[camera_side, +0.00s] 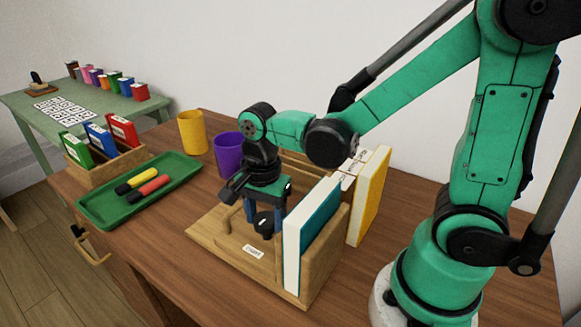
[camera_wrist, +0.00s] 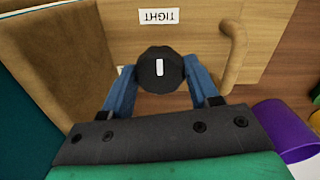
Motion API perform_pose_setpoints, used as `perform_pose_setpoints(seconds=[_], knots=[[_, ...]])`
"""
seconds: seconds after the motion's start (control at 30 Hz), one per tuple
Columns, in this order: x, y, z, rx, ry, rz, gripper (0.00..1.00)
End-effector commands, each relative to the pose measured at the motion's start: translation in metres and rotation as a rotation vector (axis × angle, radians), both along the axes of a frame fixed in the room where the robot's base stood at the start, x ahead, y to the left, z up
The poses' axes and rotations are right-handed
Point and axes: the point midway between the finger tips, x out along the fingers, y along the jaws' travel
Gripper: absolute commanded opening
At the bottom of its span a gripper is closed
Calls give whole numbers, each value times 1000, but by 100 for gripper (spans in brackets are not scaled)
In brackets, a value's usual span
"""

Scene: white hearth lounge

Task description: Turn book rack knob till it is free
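The book rack (camera_side: 215,237) is light wood and stands on the brown table. Its black round knob (camera_side: 263,222) has a white line on top. In the wrist view the knob (camera_wrist: 160,70) shows from above, with its white line running up the picture toward a white label (camera_wrist: 159,17) reading "TIGHT", upside down. My gripper (camera_side: 265,220) points down over the rack. Its blue fingers (camera_wrist: 161,72) lie on both sides of the knob and appear to touch its edges. Part of the knob's far side is hidden in the side view.
A teal book (camera_side: 318,220) and a yellow book (camera_side: 370,195) stand at the rack's right. Purple (camera_side: 229,152) and yellow (camera_side: 192,132) cups stand behind. A green tray (camera_side: 100,207) with two markers lies left. A wooden handle (camera_wrist: 235,50) rises close beside my fingers.

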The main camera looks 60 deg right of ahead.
Motion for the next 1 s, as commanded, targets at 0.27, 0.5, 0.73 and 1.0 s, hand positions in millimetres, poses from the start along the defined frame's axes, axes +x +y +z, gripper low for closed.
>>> perform_pose_setpoints(seconds=[0.27,0.5,0.73,1.0], knots=[[0,0,0,0,1,6,2],[0,0,0,0,1,77,2],[0,0,0,0,1,242,2],[-1,0,0,0,1,497,2]])
